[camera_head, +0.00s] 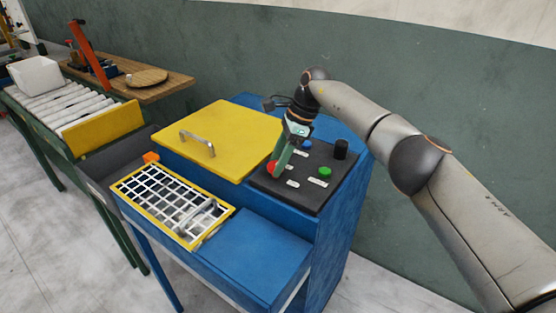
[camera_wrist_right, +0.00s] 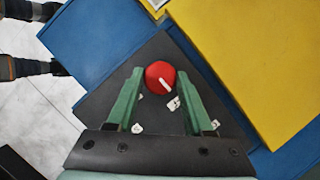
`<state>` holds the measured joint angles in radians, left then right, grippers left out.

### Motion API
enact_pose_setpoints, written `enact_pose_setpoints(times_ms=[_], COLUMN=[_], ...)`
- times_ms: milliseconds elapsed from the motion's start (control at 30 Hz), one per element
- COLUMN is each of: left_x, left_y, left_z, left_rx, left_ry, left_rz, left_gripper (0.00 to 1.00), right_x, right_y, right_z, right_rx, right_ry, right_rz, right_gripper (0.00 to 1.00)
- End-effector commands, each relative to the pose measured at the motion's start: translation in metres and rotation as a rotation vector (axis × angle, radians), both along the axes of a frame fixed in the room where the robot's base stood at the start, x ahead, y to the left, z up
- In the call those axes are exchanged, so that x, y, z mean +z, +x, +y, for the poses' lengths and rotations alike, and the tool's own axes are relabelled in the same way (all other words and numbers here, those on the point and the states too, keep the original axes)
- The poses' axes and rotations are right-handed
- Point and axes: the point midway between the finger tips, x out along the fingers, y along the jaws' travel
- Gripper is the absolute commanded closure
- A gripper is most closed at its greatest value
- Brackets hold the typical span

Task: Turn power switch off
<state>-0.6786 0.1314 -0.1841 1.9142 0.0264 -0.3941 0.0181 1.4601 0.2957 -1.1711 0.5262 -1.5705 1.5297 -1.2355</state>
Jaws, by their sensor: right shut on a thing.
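The power switch looks to be the round red knob (camera_head: 271,167) at the left edge of the black control panel (camera_head: 315,198). In the right wrist view the red knob (camera_wrist_right: 158,78) has a white mark, pointing slantwise. My right gripper (camera_head: 277,158) reaches down over the panel from above. In the head view the fingers partly cover the knob. My left gripper is not in view.
A green button (camera_head: 325,172), a blue button (camera_head: 307,145) and a black cylinder (camera_head: 341,149) stand on the panel near the gripper. A yellow lid (camera_head: 230,130) with a metal handle lies to the left. A yellow-framed grid (camera_head: 150,190) is in front of it.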

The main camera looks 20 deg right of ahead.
Motion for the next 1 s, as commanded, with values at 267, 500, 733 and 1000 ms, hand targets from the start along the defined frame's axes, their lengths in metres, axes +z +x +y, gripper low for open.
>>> enact_pose_setpoints(times_ms=[267, 500, 733, 1000], left_x=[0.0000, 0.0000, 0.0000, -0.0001], left_y=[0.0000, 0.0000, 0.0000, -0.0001], left_z=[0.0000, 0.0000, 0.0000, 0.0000], left_rx=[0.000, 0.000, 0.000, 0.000], left_ry=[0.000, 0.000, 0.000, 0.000], left_rz=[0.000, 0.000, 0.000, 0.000], left_gripper=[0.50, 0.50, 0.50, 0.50], right_x=[0.0012, 0.0011, 0.0010, 0.0002], right_y=[0.0009, 0.0007, 0.0007, 0.0004], right_z=[-0.0004, -0.0005, -0.0004, -0.0004], right_rx=[0.027, 0.028, 0.027, 0.026], right_ry=[-0.001, -0.002, -0.001, -0.001], right_rz=[-0.003, -0.004, -0.003, -0.001], right_gripper=[1.00, 1.00, 0.30, 0.18])
